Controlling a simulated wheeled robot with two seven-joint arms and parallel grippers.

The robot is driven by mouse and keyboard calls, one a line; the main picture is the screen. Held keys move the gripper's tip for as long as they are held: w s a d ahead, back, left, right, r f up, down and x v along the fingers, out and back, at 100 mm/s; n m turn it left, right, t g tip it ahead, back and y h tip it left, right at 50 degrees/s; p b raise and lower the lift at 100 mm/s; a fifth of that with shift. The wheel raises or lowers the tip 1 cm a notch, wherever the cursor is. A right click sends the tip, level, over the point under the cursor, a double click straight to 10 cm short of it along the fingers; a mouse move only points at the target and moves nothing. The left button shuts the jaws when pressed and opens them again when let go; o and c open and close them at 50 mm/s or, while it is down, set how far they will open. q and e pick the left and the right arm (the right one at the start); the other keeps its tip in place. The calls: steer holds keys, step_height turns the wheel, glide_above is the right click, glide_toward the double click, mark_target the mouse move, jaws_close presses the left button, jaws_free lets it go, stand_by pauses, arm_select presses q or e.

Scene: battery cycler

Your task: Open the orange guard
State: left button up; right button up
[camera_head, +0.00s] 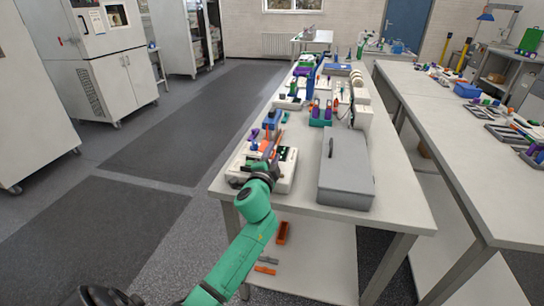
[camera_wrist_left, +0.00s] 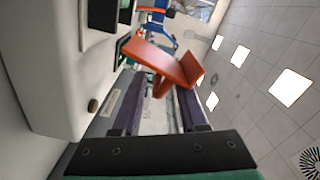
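The orange guard (camera_wrist_left: 160,60) is a bent plate in the left wrist view. It stands out from the side of a white device and is tilted, with a short orange part reaching down between my fingers. In the head view the guard (camera_head: 268,147) is a small orange patch on the white device (camera_head: 287,180) at the table's near left corner, partly hidden by my gripper. My left gripper (camera_head: 270,163) is over this device. In the left wrist view its two dark purple fingers (camera_wrist_left: 160,100) are apart, with the guard at and beyond their tips. I cannot tell whether they touch it. My right gripper is not in view.
A grey closed box (camera_head: 346,165) with a handle stands right of the device. Several small devices and blue, green and purple items fill the table behind. The table's front strip (camera_head: 390,208) is bare. An orange bin (camera_head: 282,232) is on the lower shelf.

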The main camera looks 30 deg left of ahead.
arm_select(q)
steer(key=b+v, duration=0.2)
steer(key=v, duration=1.2)
steer(key=shift+s, duration=0.3)
steer(key=shift+d, duration=0.1)
steer(key=shift+c, duration=0.4)
